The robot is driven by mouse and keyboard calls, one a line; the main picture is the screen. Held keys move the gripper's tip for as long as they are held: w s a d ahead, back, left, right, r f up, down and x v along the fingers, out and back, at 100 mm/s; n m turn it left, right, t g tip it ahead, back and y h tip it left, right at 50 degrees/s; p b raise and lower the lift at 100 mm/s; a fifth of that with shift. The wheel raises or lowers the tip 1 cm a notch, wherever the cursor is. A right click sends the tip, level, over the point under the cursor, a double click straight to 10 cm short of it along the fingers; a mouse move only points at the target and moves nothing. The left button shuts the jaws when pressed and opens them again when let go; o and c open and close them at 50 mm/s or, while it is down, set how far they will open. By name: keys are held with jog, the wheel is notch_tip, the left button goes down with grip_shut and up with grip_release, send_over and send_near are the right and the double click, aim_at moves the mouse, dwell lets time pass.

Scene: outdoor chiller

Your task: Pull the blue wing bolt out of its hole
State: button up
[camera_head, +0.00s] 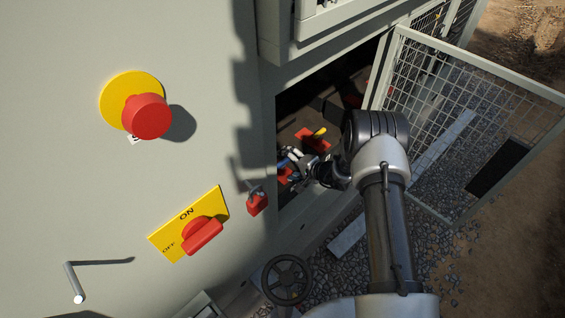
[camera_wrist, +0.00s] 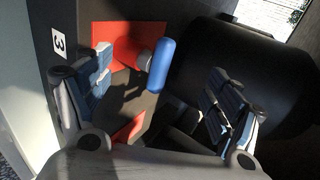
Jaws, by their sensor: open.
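The blue wing bolt (camera_wrist: 160,66) shows in the wrist view, upper middle, with its grey shank meeting a red plate (camera_wrist: 118,42) behind it. My gripper (camera_wrist: 155,98) is open, with one finger left of the bolt and the other to its right. The bolt's head lies between the fingers but farther out, and neither finger appears to touch it. In the head view my gripper (camera_head: 293,160) reaches into the dark opening of the cabinet. The bolt cannot be made out clearly there.
A label "3" (camera_wrist: 59,41) is left of the red plate. A large black cylinder (camera_wrist: 245,75) is close on the right. In the head view, a yellow handle (camera_head: 320,132) is near my gripper, and a mesh door (camera_head: 470,110) stands open to the right.

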jog(key=p+v, duration=0.2)
jog(key=v, duration=0.4)
jog(key=shift+s+d, duration=0.1)
jog(key=shift+s, duration=0.05)
jog(key=v, duration=1.2)
jog(key=s+a+r+n+g+y, duration=0.1)
jog(key=s+a+r+n+g, duration=0.3)
jog(key=r, duration=0.7)
jog(key=s+a+r+n+g, duration=0.1)
jog(key=s+a+r+n, duration=0.1)
jog(key=s+a+r, duration=0.65)
jog(key=s+d+r+n+h, duration=0.1)
jog(key=s+d+r+h, duration=0.3)
jog(key=s, duration=0.5)
jog(key=s+d+r+n+t+h, duration=0.1)
jog(key=s+d+r+n+h, duration=0.1)
jog(key=s+d+r+h, duration=0.3)
jog(key=shift+s+d+r+t, duration=0.3)
jog(key=shift+s+d+r, duration=1.85)
jog(key=shift+s, duration=0.3)
